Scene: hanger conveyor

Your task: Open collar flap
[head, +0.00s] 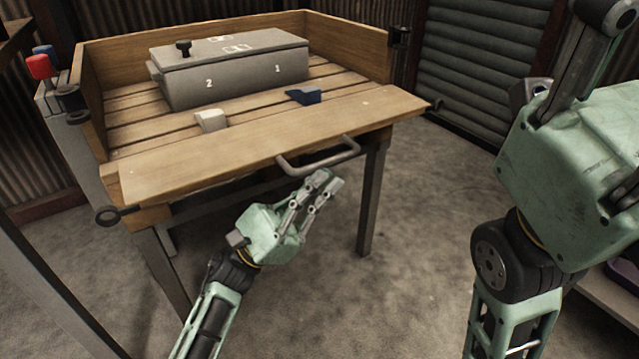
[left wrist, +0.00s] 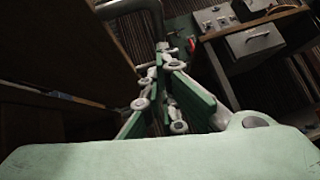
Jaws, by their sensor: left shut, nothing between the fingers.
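The wooden collar flap (head: 270,140) is the front board of the slatted table. It lies folded outward, nearly flat, while the side and back boards stand upright. A grey metal handle (head: 318,160) is fixed along its outer edge. My left gripper (head: 328,182) is just below the handle, shut and empty, apart from it as far as I can see. In the left wrist view the fingers (left wrist: 165,60) are together, with a grey bar, likely the handle (left wrist: 125,8), close beyond them. My right gripper (head: 565,75) is at the upper right, partly cut off, its opening unclear.
A grey lidded box (head: 235,75) stands on the slats. A white wedge (head: 211,121) and a blue wedge (head: 304,96) lie in front of it. Red and blue knobs (head: 40,65) are at the left. The floor right of the table is clear.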

